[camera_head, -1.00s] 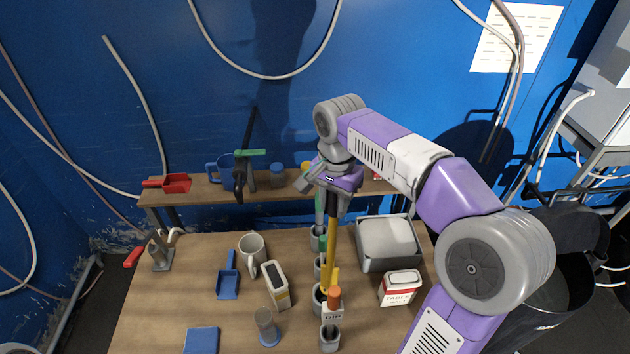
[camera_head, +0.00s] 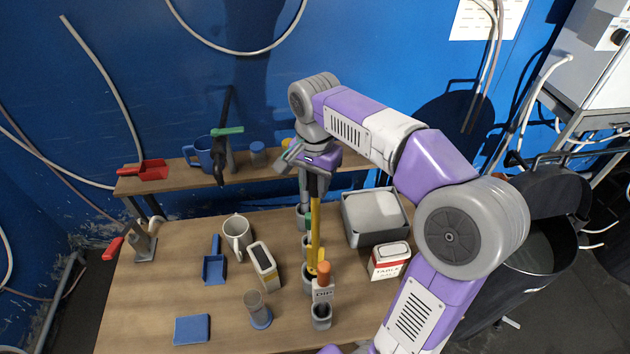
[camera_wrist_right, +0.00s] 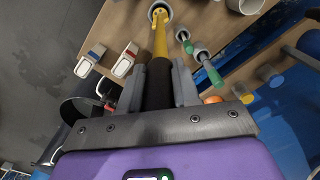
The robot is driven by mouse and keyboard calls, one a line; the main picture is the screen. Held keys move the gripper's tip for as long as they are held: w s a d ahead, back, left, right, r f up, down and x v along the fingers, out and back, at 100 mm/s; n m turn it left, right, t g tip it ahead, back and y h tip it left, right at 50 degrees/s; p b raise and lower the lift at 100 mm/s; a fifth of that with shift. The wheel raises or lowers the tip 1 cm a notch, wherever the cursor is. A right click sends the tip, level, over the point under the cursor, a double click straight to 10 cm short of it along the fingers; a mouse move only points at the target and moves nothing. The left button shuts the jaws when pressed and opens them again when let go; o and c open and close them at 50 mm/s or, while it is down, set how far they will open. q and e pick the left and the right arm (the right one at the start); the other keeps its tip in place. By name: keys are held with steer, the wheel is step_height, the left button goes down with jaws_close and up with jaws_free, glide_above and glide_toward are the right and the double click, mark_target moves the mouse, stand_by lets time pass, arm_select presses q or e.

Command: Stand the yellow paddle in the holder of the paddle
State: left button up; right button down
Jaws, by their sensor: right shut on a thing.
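The yellow paddle (camera_head: 315,235) hangs upright in my right gripper (camera_head: 316,188), which is shut on its black handle (camera_wrist_right: 158,88). Its yellow lower part also shows in the right wrist view (camera_wrist_right: 160,40). That lower end is at the mouth of a round grey cup (camera_head: 308,281), one of several holders in a row on the table. The cup's rim shows around the yellow tip in the right wrist view (camera_wrist_right: 169,8). I cannot tell how deep the tip is. My left gripper is out of view.
A grey tray (camera_head: 376,238) and a red-and-white box (camera_head: 388,265) are to the right. A mug (camera_head: 237,236), a blue scoop (camera_head: 214,268) and a white-faced device (camera_head: 264,262) are to the left. A shelf (camera_head: 180,184) runs behind.

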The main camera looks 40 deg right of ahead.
mark_target(315, 194)
steer(key=shift+f+b, duration=0.7)
steer(key=shift+f, duration=0.2)
steer(key=shift+f+b, duration=3.35)
steer(key=shift+f, duration=1.4)
steer(key=c, duration=0.7)
jaws_free()
steer(key=shift+c, duration=0.2)
step_height(315, 194, up, 8)
steer(key=shift+f+p, duration=0.15)
steer(key=shift+p, duration=0.6)
